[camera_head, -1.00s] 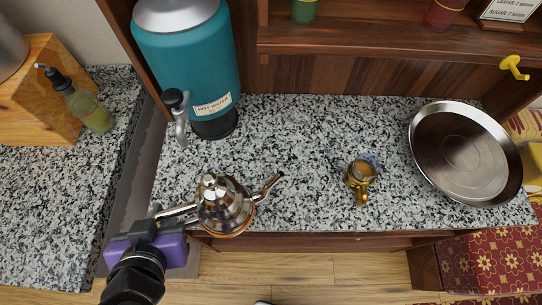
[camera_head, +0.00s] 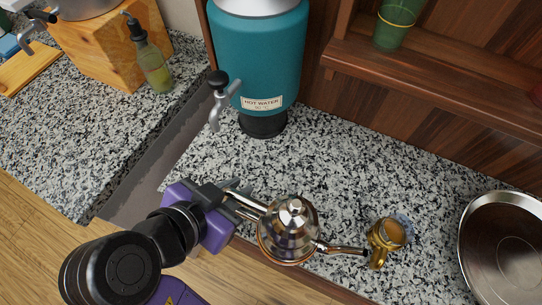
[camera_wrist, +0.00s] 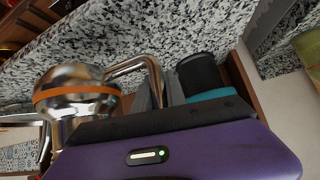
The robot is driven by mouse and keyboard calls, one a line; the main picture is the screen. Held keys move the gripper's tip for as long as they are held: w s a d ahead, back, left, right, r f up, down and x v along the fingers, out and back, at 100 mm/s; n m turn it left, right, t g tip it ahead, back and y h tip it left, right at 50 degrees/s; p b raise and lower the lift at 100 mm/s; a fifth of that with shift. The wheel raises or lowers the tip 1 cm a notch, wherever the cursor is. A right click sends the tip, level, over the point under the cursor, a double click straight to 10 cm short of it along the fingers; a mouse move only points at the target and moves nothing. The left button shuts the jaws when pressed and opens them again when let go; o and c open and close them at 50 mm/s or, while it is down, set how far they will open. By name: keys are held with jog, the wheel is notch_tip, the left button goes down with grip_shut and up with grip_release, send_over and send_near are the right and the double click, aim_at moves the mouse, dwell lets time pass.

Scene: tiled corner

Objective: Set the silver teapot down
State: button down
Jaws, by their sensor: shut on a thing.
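The silver teapot (camera_head: 290,235), with a copper ring at its base, is near the front edge of the speckled counter (camera_head: 340,175). Its spout points right, with the tip close to a gold-handled cup (camera_head: 388,235). My gripper (camera_head: 243,203) comes from the left and is shut on the teapot's handle. In the wrist view the teapot (camera_wrist: 72,80) is left of my gripper (camera_wrist: 160,95), with its handle running into the jaws. The teapot looks upright; I cannot tell whether its base touches the counter.
A teal hot water dispenser (camera_head: 258,65) stands behind the teapot. A round metal tray (camera_head: 505,245) lies at the right. A wooden shelf (camera_head: 440,75) with a green cup (camera_head: 393,25) is above. Bare counter lies between dispenser and teapot.

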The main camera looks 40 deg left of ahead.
jog(key=w+a+p, duration=0.2)
jog(key=w+a, duration=0.1)
jog(key=w, duration=0.9)
jog(key=shift+f, duration=2.95)
jog(key=shift+w+f, duration=0.4)
jog(key=shift+f, duration=0.2)
jog(key=c, duration=1.4)
grip_release()
jog(key=shift+o, duration=0.2)
